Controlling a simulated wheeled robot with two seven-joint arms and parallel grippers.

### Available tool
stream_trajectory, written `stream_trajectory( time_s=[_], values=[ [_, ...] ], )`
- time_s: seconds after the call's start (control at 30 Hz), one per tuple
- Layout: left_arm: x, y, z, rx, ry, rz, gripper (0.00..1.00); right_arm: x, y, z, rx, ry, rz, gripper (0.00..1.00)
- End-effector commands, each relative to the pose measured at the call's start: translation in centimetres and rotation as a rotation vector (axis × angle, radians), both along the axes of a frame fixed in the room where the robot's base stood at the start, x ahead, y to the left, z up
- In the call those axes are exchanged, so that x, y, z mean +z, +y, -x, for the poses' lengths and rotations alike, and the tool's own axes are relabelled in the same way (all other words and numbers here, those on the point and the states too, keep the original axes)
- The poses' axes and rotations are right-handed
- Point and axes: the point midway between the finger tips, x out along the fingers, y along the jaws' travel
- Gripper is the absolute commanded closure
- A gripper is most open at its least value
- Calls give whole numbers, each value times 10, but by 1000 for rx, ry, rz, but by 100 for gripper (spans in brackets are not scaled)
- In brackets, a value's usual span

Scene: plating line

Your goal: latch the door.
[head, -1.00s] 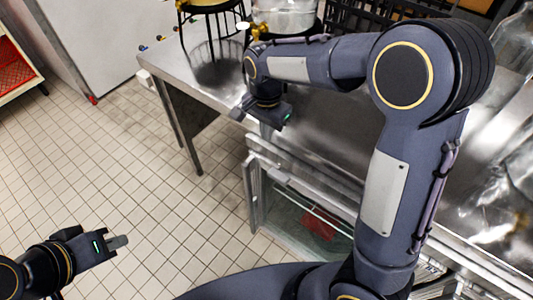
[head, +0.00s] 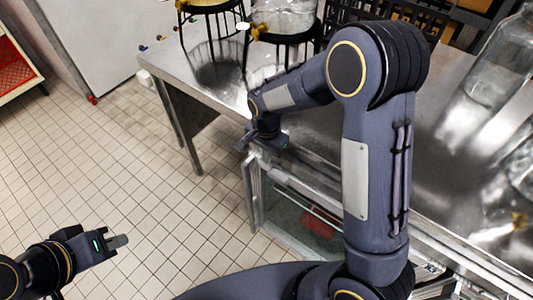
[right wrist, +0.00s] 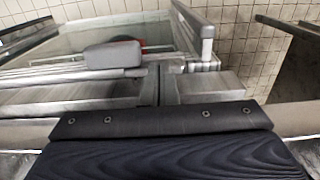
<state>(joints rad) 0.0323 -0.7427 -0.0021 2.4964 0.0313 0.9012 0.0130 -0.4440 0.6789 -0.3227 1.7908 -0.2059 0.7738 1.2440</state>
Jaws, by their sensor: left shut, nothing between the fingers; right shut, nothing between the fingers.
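The door (head: 250,192) is a pale-framed panel at the left end of the low cabinet under the steel counter. It stands open, swung out from the cabinet front. In the right wrist view a grey framed panel (right wrist: 207,32), which looks like the door, stands out at upper middle. My right gripper (head: 244,146) is shut and empty, above the cabinet's top edge near the door's hinge side, apparently apart from the door. I cannot make out a latch. My left gripper (head: 120,241) is shut and empty over the floor at lower left.
The steel counter (head: 455,195) carries glass jars (head: 497,65) at right and dispensers on black stands (head: 285,37) at the back. A red item (head: 318,226) shows inside the cabinet. The tiled floor (head: 150,185) left of the door is clear.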

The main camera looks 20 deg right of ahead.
Motion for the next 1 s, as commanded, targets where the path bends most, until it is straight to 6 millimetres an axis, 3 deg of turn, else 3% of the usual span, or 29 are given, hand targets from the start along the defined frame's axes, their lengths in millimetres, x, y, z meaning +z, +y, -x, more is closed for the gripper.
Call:
stream_trajectory(
  time_s=[0.67,1.0],
  values=[
    [13,0,0,0,0,0,100,-3,3,-4,0,93,74,100],
    [29,0,0,0,0,0,100,-13,9,-11,3,274,218,100]
  ],
)
